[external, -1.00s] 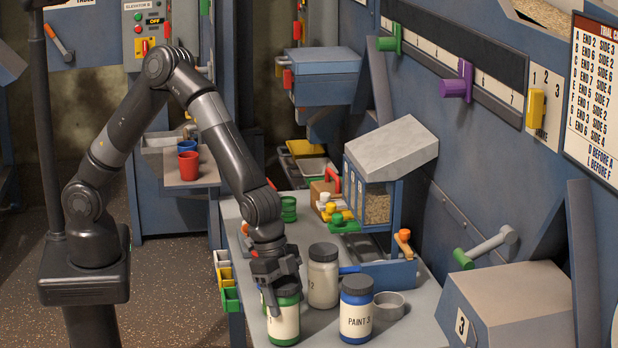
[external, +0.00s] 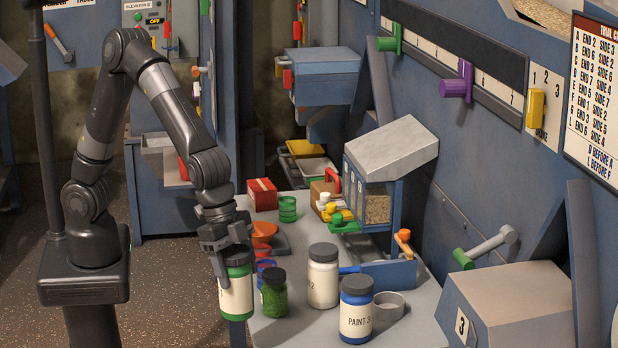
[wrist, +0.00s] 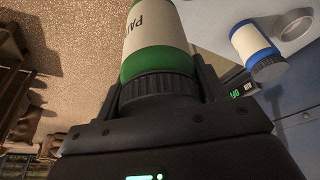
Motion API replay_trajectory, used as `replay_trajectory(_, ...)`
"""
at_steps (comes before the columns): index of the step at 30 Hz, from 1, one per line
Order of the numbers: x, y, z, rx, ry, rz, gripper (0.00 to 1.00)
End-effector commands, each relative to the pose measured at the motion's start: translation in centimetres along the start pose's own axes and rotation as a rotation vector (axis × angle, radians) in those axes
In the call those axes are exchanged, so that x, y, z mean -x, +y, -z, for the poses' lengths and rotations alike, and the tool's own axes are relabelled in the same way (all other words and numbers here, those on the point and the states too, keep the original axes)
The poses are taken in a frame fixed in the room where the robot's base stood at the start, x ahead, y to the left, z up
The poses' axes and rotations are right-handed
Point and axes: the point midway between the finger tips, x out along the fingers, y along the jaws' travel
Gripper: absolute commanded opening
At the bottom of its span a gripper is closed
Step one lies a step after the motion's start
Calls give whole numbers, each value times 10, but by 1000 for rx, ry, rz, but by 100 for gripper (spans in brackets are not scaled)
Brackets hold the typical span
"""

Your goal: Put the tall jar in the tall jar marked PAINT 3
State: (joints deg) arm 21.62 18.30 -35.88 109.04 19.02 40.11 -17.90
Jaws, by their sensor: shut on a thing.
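My gripper (external: 235,262) is shut on the dark lid of a jar with green bands and a white label (external: 237,295). In the wrist view this held jar (wrist: 155,35) shows part of a word beginning "PA". In the external view it overlaps the table's left edge. The jar marked PAINT 3 (external: 356,312), blue with a white label and dark lid, stands upright to the right; a blue-banded jar (wrist: 255,45) also shows in the wrist view. A smaller green jar with a dark lid (external: 274,297) stands between them. A white jar marked 2 (external: 323,280) stands behind PAINT 3.
A grey round cup (external: 389,304) sits right of PAINT 3. An orange funnel-like piece (external: 263,232), a red box (external: 262,194) and green rings (external: 288,208) lie farther back. A blue hopper frame (external: 378,205) and a grey box marked 3 (external: 515,305) bound the right side.

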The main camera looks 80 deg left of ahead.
Motion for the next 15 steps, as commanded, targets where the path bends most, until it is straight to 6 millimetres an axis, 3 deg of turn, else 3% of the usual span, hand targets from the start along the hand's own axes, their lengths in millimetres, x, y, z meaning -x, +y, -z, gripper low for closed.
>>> replay_trajectory(5,16,-6,31,9,10,3,21)
replay_trajectory(15,64,-53,117,42,12,16,21)
